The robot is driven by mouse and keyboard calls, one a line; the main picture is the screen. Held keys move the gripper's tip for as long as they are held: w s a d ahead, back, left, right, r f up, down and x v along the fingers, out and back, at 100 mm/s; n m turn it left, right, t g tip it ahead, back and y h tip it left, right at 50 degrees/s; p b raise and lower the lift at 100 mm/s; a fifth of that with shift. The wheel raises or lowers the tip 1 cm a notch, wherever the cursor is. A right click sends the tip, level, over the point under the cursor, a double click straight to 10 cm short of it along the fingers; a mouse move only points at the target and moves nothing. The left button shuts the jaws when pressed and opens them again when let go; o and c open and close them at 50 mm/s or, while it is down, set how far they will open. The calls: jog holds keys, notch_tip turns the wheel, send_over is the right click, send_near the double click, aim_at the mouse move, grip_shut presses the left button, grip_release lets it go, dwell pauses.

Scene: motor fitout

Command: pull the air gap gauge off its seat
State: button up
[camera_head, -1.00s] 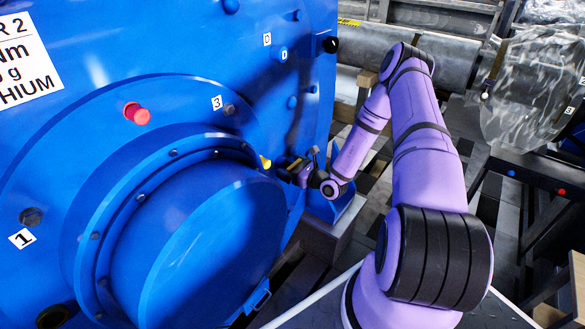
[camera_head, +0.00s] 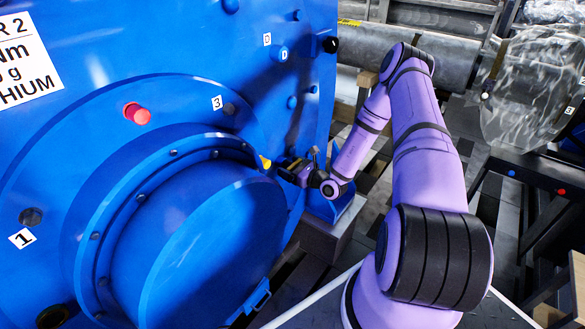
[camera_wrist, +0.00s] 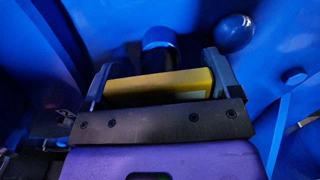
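The air gap gauge appears to be the yellow piece (camera_wrist: 160,87) in the wrist view. It lies across the space between the two fingers of my gripper (camera_wrist: 160,68), with no clear gap at either end. The fingers stand wide apart, and I cannot tell whether they press on it. A dark, blue-topped round part (camera_wrist: 158,42) is just behind the yellow piece; I cannot tell how they join. In the head view a small yellow piece (camera_head: 265,162) shows at the rim of the blue motor housing, with my gripper (camera_head: 285,168) close to its right. The gauge's seat is hidden.
The large blue motor housing (camera_head: 110,105) fills the left side, with a red knob (camera_head: 137,114) and bolts. Blue metal (camera_wrist: 285,30) stands close around my gripper. A grey pipe (camera_head: 360,50) runs behind. A dark frame (camera_head: 535,170) stands at the right.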

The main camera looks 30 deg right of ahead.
jog(key=c, duration=0.5)
jog(key=shift+c, duration=0.2)
jog(key=shift+s+d, duration=0.1)
jog(key=shift+s, duration=0.1)
jog(key=shift+v, duration=2.75)
jog(key=v, duration=2.2)
jog(key=shift+r, duration=0.1)
